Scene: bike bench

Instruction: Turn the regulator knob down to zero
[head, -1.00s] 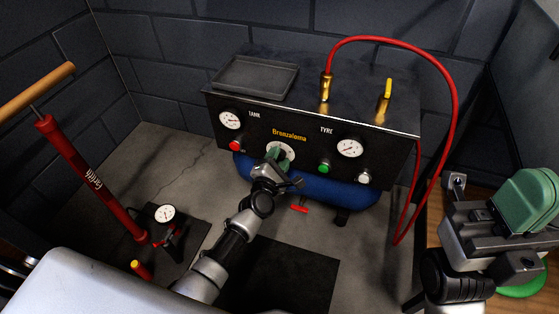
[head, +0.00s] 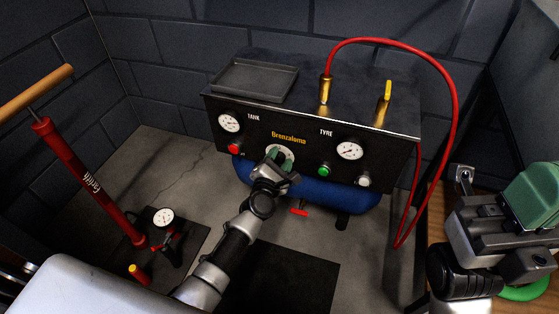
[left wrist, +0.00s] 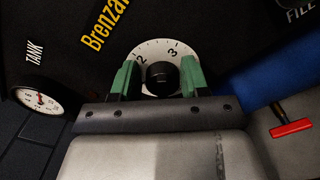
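The regulator knob (left wrist: 162,77) is black, on a round white dial (left wrist: 152,50) with black marks; the numbers 2 and 3 show in the left wrist view. The dial sits mid-panel under the yellow lettering in the head view (head: 281,152). My left gripper (left wrist: 162,80) is at the knob, its green fingers on either side of it. It looks open, with narrow gaps beside the knob. The knob's pointer cannot be made out. My right gripper (head: 530,198) is at the right edge of the head view, away from the panel; its finger gap is hidden.
The black panel (head: 218,104) carries a tank gauge (head: 229,122), a tyre gauge (head: 349,150), and red (head: 234,148), green (head: 324,170) and white (head: 363,181) buttons. A red hose (head: 455,110) arches right. A red-handled valve (head: 299,211) is below. A red pump (head: 85,175) stands left.

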